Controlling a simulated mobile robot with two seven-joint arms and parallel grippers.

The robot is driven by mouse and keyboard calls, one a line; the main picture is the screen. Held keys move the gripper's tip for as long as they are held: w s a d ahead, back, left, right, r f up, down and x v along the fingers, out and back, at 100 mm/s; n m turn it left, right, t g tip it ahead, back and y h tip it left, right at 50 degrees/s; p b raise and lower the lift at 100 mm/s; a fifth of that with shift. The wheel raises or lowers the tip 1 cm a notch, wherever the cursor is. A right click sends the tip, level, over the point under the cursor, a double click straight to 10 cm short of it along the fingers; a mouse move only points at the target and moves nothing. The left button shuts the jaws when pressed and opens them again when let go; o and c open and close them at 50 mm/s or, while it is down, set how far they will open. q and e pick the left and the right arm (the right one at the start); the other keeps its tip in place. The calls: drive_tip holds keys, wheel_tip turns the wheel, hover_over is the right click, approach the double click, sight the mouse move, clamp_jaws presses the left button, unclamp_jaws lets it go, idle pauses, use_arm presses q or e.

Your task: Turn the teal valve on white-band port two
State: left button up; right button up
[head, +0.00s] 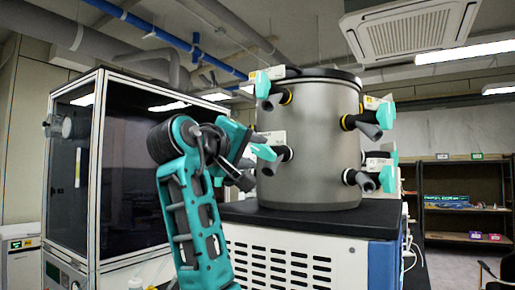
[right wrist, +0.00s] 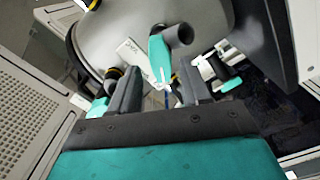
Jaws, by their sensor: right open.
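The grey metal drum (head: 315,150) of the freeze dryer carries several side ports with teal valves. A teal valve (head: 263,152) with a white label sits on the lower left port, whose band looks white. My right gripper (head: 246,164) is beside this valve. In the right wrist view, my right gripper (right wrist: 158,88) is open, with a teal valve (right wrist: 159,58) and its white label (right wrist: 134,56) ahead of and partly between its fingers. I cannot tell whether the fingers touch it. My left gripper is not in view.
An upper left valve (head: 262,84) and upper right valve (head: 386,115) have yellow-banded ports. A lower right valve (head: 388,179) faces right. A glass cabinet (head: 135,170) stands at left, close to my arm. The drum rests on a black top (head: 300,219) above a white vented housing.

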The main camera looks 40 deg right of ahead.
sight(263, 152)
drive_tip(key=shift+x, duration=1.4)
drive_tip(key=shift+c, duration=0.3)
clamp_jaws()
